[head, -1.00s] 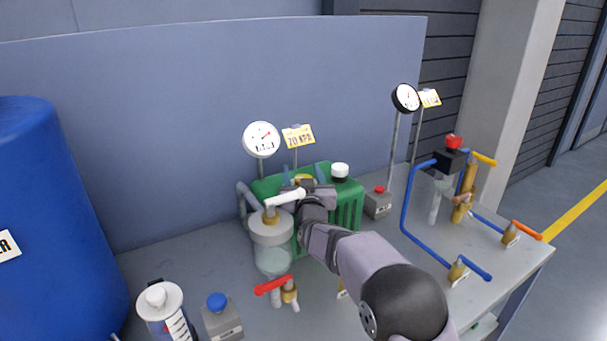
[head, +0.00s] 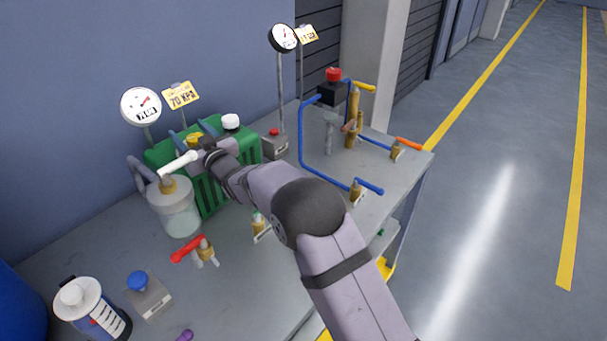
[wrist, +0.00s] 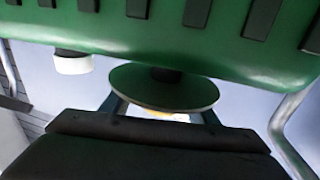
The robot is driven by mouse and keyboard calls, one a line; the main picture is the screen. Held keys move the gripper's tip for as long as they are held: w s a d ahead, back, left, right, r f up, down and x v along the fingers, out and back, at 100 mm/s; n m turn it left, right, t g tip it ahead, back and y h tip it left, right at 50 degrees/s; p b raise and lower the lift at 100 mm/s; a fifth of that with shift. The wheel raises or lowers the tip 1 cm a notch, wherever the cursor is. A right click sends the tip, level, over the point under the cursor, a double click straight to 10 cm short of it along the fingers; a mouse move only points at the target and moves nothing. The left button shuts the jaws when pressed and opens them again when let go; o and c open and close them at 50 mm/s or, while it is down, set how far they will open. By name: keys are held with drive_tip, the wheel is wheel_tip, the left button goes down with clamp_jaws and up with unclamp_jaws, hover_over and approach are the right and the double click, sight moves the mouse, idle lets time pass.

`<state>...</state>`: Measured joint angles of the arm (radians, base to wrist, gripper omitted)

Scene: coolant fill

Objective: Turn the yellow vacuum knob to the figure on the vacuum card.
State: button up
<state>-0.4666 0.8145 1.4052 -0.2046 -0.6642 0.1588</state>
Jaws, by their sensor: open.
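The yellow vacuum knob (head: 195,138) is on top of the green tank, partly hidden by my gripper and the white lever. In the wrist view, only a sliver of the yellow knob (wrist: 160,114) shows beyond a green disc. My gripper (wrist: 162,108) is open, with one finger on each side of the yellow; contact cannot be told. The vacuum card (head: 181,95) is yellow and reads 70 KPA. The round white gauge (head: 141,106) beside it has a red needle pointing up and right; its small readout looks like 71, but is blurred.
The green tank (head: 207,195) has a white cap (head: 231,121). A red-handled valve (head: 188,249) is in front. Blue pipework (head: 302,140) stands to the right.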

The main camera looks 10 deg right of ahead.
drive_tip(key=shift+s+a+r+n+g+y+p, duration=0.1)
drive_tip(key=shift+n+g+y+p, duration=0.4)
drive_tip(key=shift+p, duration=0.5)
drive_tip(key=shift+s+a+r+n+g+y+p, duration=0.1)
drive_tip(key=shift+n+g+y+p, duration=0.4)
drive_tip(key=shift+p, duration=0.5)
drive_tip(key=shift+s+f+y, duration=0.15)
drive_tip(key=shift+f+y, duration=0.1)
drive_tip(key=shift+y, duration=0.05)
drive_tip(key=b+v, duration=0.3)
drive_tip(key=v, duration=0.4)
drive_tip(key=shift+s+d+f, duration=0.1)
drive_tip(key=d+m+h+p, duration=0.3)
drive_tip(key=d+h, duration=0.4)
drive_tip(key=d, duration=0.6)
drive_tip(key=s+d+f+m+g+h+p, duration=0.2)
drive_tip(key=s+d+f+m+g+h, duration=0.1)
drive_tip(key=s+d, duration=0.7)
drive_tip(key=shift+s+d+f+g+h, duration=0.2)
drive_tip(key=shift+s+f+g+h, duration=0.2)
drive_tip(key=shift+f+g+h, duration=0.35)
drive_tip(key=shift+f, duration=0.1)
